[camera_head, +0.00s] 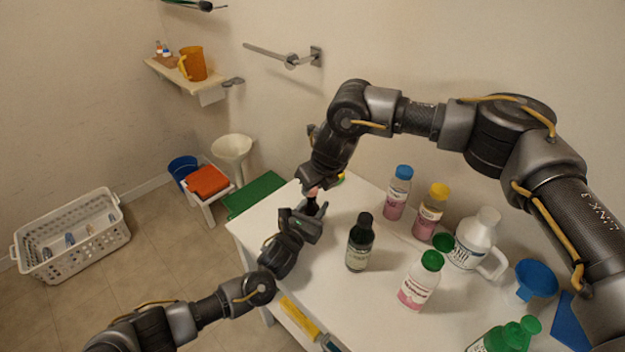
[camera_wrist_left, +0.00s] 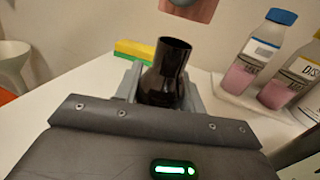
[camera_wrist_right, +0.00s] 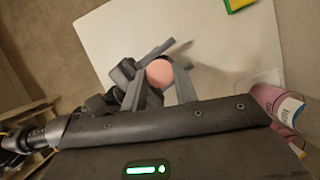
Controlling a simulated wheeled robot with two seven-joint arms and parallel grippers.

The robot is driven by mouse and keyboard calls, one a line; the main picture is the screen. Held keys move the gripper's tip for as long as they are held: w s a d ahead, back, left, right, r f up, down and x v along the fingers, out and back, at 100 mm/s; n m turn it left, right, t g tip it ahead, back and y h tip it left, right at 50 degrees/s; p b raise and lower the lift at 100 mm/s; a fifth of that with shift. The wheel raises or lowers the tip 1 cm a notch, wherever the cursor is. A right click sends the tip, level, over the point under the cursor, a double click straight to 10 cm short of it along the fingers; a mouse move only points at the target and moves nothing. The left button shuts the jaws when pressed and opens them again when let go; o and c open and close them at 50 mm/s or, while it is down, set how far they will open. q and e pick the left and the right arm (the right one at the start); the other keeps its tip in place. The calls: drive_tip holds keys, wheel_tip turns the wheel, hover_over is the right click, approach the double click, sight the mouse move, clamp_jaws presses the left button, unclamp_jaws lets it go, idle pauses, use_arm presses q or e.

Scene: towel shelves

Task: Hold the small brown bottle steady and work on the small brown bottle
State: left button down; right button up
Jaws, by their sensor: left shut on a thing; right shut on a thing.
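The small brown bottle (camera_wrist_left: 165,75) is dark and glossy, upright, with its round mouth uncovered in the left wrist view. My left gripper (camera_head: 310,215) is shut around it near the table's far left side; the head view mostly hides the bottle. My right gripper (camera_head: 313,186) is just above my left one, shut on a small pink, round-topped piece (camera_wrist_right: 160,72). The underside of this pink piece (camera_wrist_left: 193,9) shows above the bottle's mouth in the left wrist view, apart from it. I cannot tell exactly what the piece is.
On the white table (camera_head: 300,262), a dark bottle (camera_head: 360,242), a green-capped bottle (camera_head: 418,281), a white jug (camera_head: 473,240) and two pink-filled bottles (camera_head: 430,212) stand to the right. A yellow-green sponge (camera_wrist_left: 138,50) lies behind the grippers. The table's left edge is close.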

sight(312, 212)
drive_tip(key=shift+f, duration=0.1)
idle(0.4)
drive_tip(key=shift+f, duration=0.75)
drive_tip(key=shift+f, duration=0.6)
